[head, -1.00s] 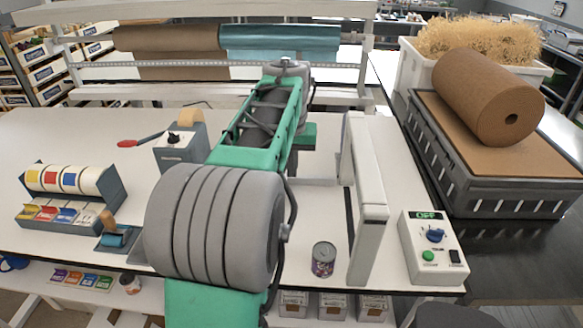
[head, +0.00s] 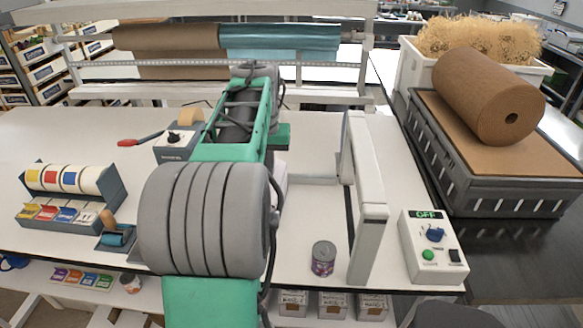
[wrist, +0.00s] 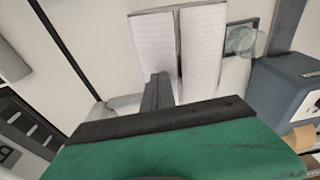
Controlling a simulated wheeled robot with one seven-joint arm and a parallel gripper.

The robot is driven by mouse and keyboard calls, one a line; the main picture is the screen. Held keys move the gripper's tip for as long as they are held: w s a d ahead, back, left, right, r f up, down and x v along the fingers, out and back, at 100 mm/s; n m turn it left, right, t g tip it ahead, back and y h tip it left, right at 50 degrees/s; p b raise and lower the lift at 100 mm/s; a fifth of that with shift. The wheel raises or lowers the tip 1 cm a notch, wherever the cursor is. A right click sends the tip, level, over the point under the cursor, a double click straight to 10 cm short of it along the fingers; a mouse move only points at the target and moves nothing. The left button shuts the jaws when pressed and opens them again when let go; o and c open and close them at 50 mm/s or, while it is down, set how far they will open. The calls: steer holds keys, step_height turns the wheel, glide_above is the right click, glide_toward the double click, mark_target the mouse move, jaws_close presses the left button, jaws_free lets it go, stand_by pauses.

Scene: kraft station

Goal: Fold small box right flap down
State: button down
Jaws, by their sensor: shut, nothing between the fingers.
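The small white box (wrist: 203,50) shows in the wrist view at top centre, with two long pale panels side by side and a narrow dark gap between them. My gripper (wrist: 158,80) is shut and empty; its dark fingers lie over the lower part of the left panel (wrist: 153,40), near the gap. I cannot tell whether the fingertips touch the panel.
A grey-blue dispenser (head: 174,146) stands left of my arm and shows at the right in the wrist view (wrist: 284,88). A pale upright frame (head: 368,200), a small can (head: 323,258) and a control box (head: 432,245) stand to the right. The white table (head: 70,140) is clear at back left.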

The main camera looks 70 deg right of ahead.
steer(key=shift+w+f+b, duration=0.4)
steer(key=shift+w+f, duration=0.05)
steer(key=shift+f, duration=0.3)
stand_by(0.5)
step_height(320, 180, up, 9)
steer(key=p, duration=0.7)
